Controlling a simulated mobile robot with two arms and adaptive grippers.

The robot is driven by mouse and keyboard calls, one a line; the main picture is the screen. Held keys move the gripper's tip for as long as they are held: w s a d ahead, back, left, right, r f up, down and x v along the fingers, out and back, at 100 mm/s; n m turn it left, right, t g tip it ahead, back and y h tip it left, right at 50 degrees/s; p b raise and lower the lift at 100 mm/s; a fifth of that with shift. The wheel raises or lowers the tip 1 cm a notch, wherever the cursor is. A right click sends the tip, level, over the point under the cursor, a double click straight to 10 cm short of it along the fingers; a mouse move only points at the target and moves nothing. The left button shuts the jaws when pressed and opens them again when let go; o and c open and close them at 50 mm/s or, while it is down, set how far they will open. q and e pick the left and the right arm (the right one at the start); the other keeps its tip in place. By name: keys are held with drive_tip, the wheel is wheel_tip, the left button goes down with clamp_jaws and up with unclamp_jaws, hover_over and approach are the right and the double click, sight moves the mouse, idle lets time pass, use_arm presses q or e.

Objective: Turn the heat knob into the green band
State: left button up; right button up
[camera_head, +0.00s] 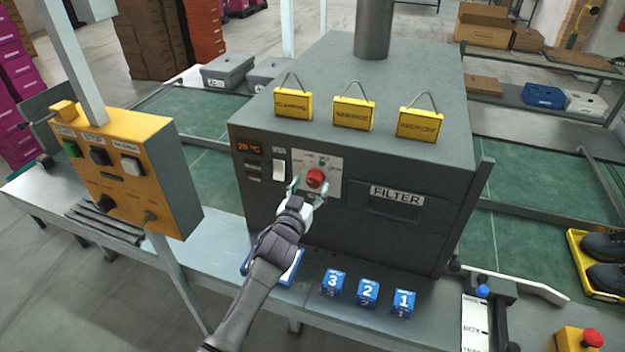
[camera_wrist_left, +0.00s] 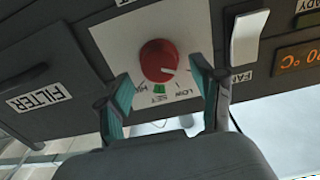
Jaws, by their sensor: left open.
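The heat knob (camera_head: 315,178) is a round red knob on a pale plate on the front of the dark grey oven. In the left wrist view the knob (camera_wrist_left: 158,61) has a light pointer mark at its lower right, toward the LOW side. My left gripper (camera_head: 304,188) is open just in front of the knob. In the wrist view its teal-padded fingers (camera_wrist_left: 163,97) stand apart on both sides, with no visible contact. My right gripper is not in view.
The oven (camera_head: 400,75) carries three yellow tags on top. A display (camera_head: 248,148) and white switch (camera_head: 279,165) sit left of the knob, a FILTER panel (camera_head: 396,203) right. A yellow control box (camera_head: 135,170) stands left. Blue numbered blocks (camera_head: 368,292) stand on the front ledge.

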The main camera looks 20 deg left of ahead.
use_arm(q)
drive_tip(key=shift+w, duration=1.05)
drive_tip(key=c, duration=1.1)
